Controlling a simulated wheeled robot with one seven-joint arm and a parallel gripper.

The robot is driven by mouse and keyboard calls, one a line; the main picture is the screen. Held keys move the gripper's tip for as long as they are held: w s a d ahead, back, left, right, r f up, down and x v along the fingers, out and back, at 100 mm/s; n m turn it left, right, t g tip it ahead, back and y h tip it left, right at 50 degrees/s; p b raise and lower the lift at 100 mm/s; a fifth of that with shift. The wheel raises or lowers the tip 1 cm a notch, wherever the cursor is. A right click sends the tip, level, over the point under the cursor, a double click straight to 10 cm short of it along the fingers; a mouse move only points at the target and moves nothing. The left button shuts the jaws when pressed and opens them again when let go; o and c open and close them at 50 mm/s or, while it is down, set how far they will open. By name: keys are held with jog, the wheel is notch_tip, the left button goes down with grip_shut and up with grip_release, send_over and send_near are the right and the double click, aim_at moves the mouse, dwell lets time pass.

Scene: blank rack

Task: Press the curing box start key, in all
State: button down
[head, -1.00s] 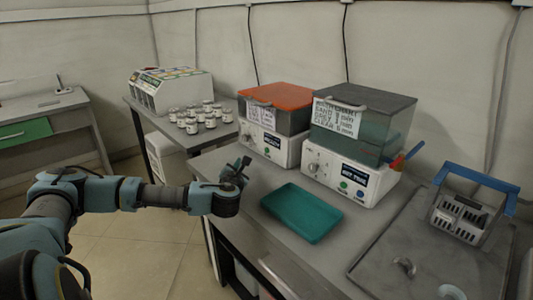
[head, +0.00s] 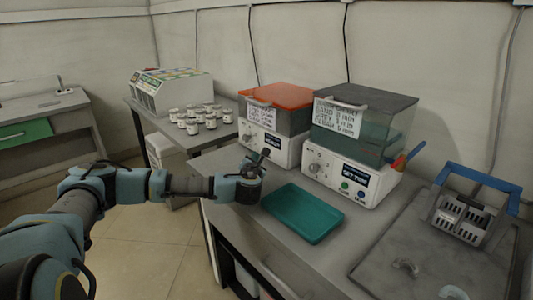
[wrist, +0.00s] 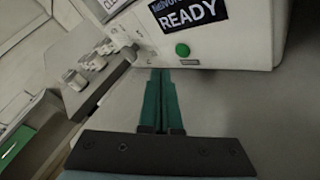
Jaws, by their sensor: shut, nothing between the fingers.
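The orange-lidded box (head: 290,147), which I take to be the curing box, stands on the bench with a white base and a dial. In the wrist view its dark display (wrist: 188,12) reads READY, and a round green key (wrist: 183,50) sits below it on the white front. My gripper (wrist: 161,74) is shut and empty, its green fingers together, just below and left of the green key and apart from it. In the head view my gripper (head: 254,161) is in front of this box's base and hides the key.
A dark-lidded box (head: 352,181) with green and blue keys stands to the right. A teal tray (head: 301,213) lies in front, right of my gripper. Several jars (head: 191,127) stand on the table behind left. A blue-handled basket (head: 460,218) is at the far right.

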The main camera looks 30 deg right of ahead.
jog(key=shift+w+d, duration=0.2)
jog(key=shift+d, duration=0.8)
dwell(1.3)
jog(key=shift+d+b, duration=0.3)
jog(key=shift+d, duration=0.1)
jog(key=shift+w+d, duration=0.15)
jog(key=shift+d, duration=0.25)
dwell(0.6)
jog(key=shift+a+r, duration=0.1)
jog(key=shift+a, duration=0.7)
jog(key=shift+s+a+p, duration=0.1)
jog(key=shift+s+a, duration=0.1)
jog(key=shift+a, duration=0.65)
jog(key=shift+s+a+p, duration=0.1)
jog(key=shift+s+a, duration=0.15)
jog(key=shift+a, duration=0.55)
jog(key=shift+s+a+p, duration=0.1)
jog(key=shift+s+a, duration=0.1)
jog(key=shift+a, duration=0.65)
